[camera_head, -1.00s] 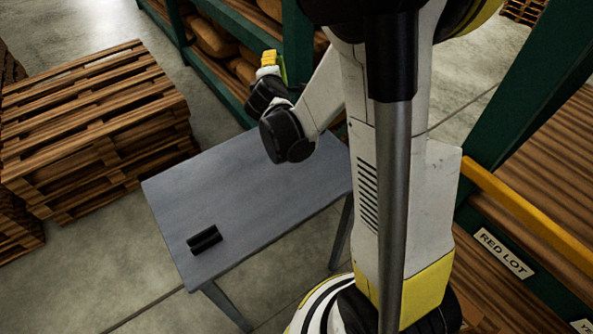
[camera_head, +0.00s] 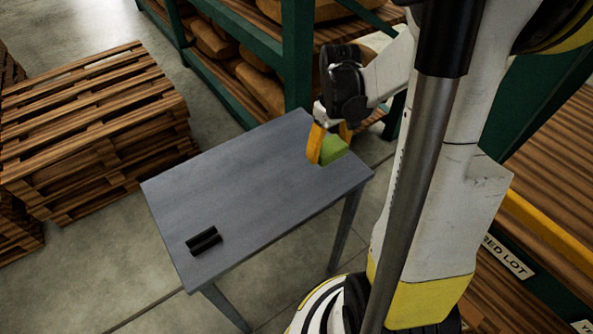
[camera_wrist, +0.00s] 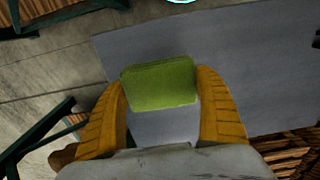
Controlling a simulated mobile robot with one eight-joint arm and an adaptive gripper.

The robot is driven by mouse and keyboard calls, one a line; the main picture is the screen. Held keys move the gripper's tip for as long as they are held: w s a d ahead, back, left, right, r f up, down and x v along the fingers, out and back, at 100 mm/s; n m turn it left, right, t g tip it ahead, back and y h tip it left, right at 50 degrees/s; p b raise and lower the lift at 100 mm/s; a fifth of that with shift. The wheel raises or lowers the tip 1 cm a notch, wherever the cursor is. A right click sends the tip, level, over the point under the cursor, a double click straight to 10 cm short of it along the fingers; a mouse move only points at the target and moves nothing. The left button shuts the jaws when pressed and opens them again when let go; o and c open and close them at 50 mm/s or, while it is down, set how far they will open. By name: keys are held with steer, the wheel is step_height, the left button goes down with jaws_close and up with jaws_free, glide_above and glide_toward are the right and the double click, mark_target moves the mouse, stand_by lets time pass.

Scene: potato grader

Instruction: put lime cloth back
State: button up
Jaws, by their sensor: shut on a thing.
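The lime cloth (camera_head: 333,148) is a green folded block at the far right corner of the grey table in the head view. In the wrist view the lime cloth (camera_wrist: 160,83) lies between the two yellow fingers. My gripper (camera_head: 327,146) points down there and is shut on the cloth. The fingers of my gripper (camera_wrist: 161,88) press on its left and right sides. The cloth is over the table top (camera_head: 240,180); I cannot tell whether it touches the surface.
A black holder-like object (camera_head: 204,240) lies at the table's near left. The middle of the table is clear. Stacked wooden pallets (camera_head: 95,130) stand at left. Green shelving (camera_head: 297,60) with sacks is behind the table. A "RED LOT" label (camera_head: 505,256) shows at right.

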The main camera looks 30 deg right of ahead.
steer(key=b, duration=0.3)
glide_above(296, 173)
step_height(296, 173, down, 6)
steer(key=shift+r, duration=0.25)
step_height(296, 173, down, 4)
steer(key=shift+d+b, duration=0.1)
steer(key=shift+b, duration=0.8)
steer(key=shift+c, duration=0.4)
steer(key=o, duration=1.1)
steer(key=shift+r, duration=0.1)
